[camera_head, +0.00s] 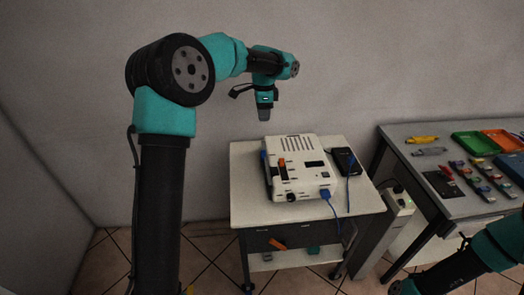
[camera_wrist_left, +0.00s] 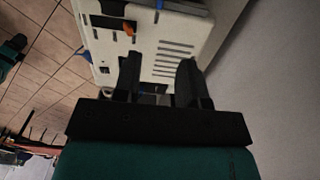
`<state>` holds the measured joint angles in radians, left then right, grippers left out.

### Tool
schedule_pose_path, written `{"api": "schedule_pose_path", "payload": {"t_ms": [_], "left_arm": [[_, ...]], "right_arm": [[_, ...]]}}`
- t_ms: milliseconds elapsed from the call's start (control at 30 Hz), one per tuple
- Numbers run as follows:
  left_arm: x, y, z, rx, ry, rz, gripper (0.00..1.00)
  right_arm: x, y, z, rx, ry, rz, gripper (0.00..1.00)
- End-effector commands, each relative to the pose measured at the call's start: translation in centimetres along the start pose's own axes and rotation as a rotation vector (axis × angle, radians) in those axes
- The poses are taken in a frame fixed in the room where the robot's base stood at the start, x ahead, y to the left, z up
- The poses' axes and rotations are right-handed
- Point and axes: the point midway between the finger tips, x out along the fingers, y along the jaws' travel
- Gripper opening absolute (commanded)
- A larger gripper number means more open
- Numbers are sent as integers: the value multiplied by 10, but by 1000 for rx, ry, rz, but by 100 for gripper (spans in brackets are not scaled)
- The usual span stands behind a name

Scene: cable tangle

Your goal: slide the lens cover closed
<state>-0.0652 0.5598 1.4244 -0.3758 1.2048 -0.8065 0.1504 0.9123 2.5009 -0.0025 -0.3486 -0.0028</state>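A white box-shaped device (camera_head: 297,172) sits on a small cart, with a dark strip and an orange tab (camera_head: 283,167) on its top. The orange tab also shows in the left wrist view (camera_wrist_left: 129,28), at the end of a black strip (camera_wrist_left: 105,22). I cannot tell for sure which part is the lens cover. My left gripper (camera_head: 264,113) points down above the back left of the device, apart from it. In the left wrist view its two dark fingers (camera_wrist_left: 158,80) stand apart with nothing between them.
The cart top (camera_head: 252,208) also holds a black box (camera_head: 344,161) and a blue cable (camera_head: 334,208) at the device's front. A grey table (camera_head: 405,132) to the right carries a green tray (camera_head: 475,142), an orange tray and several small parts. The wall is close behind the cart.

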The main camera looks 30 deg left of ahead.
Motion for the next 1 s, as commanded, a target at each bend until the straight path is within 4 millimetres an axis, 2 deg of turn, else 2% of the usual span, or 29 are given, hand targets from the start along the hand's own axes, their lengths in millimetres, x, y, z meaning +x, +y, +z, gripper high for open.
{"api": "schedule_pose_path", "payload": {"t_ms": [267,1000], "left_arm": [[26,0,0,0,-2,3,38],[149,1,0,0,-1,4,38]], "right_arm": [[0,0,0,0,0,0,43],[0,0,0,0,0,0,43]]}}
